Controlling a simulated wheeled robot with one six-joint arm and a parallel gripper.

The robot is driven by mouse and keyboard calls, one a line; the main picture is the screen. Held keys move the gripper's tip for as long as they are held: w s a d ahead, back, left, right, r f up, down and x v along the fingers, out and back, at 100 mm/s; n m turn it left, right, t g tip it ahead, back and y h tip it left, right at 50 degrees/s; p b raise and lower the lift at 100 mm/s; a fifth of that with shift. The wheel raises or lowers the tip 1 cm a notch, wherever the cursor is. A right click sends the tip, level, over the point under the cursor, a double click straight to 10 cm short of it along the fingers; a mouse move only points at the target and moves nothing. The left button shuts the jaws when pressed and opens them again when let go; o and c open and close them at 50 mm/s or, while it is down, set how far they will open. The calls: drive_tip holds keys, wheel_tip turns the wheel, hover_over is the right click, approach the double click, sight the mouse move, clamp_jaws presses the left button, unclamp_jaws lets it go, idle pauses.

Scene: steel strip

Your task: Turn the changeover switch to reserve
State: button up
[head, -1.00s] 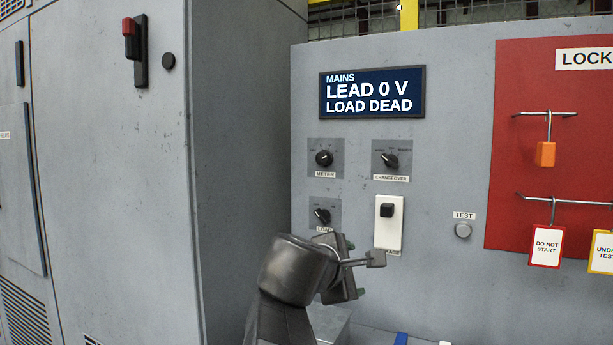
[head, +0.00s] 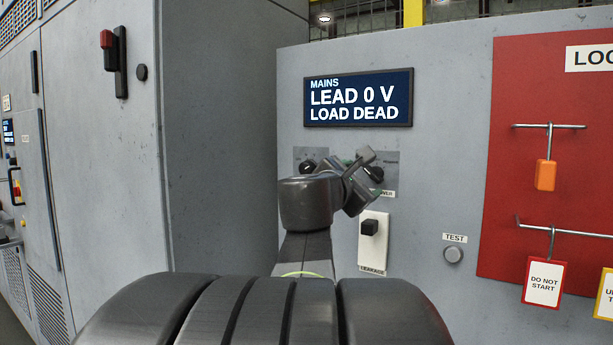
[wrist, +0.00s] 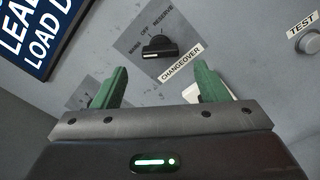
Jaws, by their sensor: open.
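The changeover switch (wrist: 158,47) is a black bar knob on a grey plate, with MAINS, OFF and RESERVE marked around it. In the wrist view its bar lies nearly level and its white mark sits towards the MAINS side. In the head view the knob (head: 374,173) is partly hidden behind my gripper (head: 363,177). In the wrist view my gripper (wrist: 162,74) is open and empty. Its two green fingers are spread wide, with the knob ahead of the gap and apart from both fingertips.
The meter knob (head: 308,167) is left of the changeover switch, and the leakage switch (head: 369,228) is below it. The display (head: 358,115) above reads lead 0 V, load dead. The test button (head: 453,255) and red lock board (head: 500,150) stand right.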

sight(371, 176)
drive_tip(key=x, duration=0.5)
drive_tip(key=shift+w+d, duration=0.25)
drive_tip(key=shift+w, duration=0.05)
drive_tip(key=shift+c, duration=0.2)
drive_tip(key=c, duration=0.9)
